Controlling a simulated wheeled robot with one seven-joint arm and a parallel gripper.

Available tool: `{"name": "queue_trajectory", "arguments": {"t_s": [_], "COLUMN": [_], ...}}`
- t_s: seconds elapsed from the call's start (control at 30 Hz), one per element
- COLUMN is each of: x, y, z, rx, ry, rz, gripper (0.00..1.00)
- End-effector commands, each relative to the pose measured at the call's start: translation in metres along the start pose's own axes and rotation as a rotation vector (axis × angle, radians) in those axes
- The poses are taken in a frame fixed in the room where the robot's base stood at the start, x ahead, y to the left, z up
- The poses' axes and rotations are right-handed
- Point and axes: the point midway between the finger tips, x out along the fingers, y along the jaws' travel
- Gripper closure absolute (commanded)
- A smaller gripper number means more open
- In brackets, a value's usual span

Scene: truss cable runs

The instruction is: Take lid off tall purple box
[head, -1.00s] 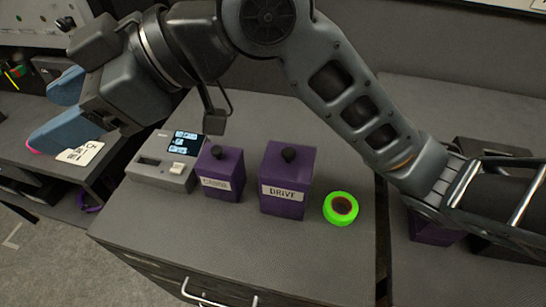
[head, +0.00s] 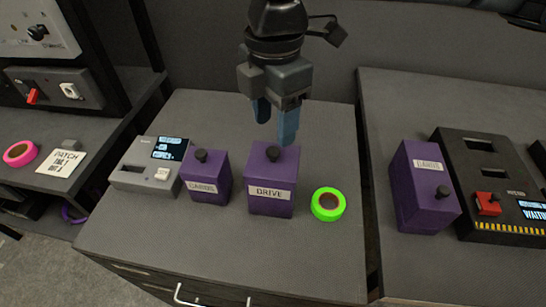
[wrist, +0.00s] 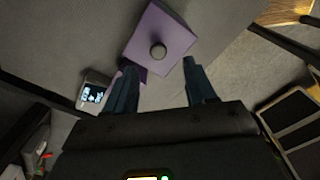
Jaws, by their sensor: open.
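A purple box labelled DRIVE (head: 270,180) stands on the middle grey worktop, with a lid on top bearing a round dark knob (head: 273,153). My gripper (head: 274,122) hangs above it, pointing down, its blue fingers apart and empty. In the wrist view, the knob (wrist: 158,50) on the purple lid (wrist: 147,27) lies a little beyond the fingertips, between their lines. A shorter purple box (head: 206,178) with a knob stands to the left. Another purple box (head: 425,187) with a knob stands on the right worktop.
A green tape roll (head: 328,204) sits right of the DRIVE box. A grey device with a small screen (head: 147,166) is at the left. A black panel with a red switch (head: 488,204) is at the far right. The worktop's front is clear.

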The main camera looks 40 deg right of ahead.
Motion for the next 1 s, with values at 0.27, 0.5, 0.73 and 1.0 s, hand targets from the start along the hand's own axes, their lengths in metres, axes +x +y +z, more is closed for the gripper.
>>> {"name": "queue_trajectory", "arguments": {"t_s": [0.27, 0.5, 0.73, 1.0], "x": [0.031, 0.059, 0.061, 0.061], "y": [0.001, 0.002, 0.002, 0.002], "z": [0.000, -0.001, -0.001, -0.001], "rx": [-0.001, -0.001, -0.001, -0.001], "ry": [0.001, 0.003, 0.004, 0.004], "rz": [-0.001, 0.002, 0.003, 0.003], "gripper": [0.45, 0.45, 0.45, 0.68]}}
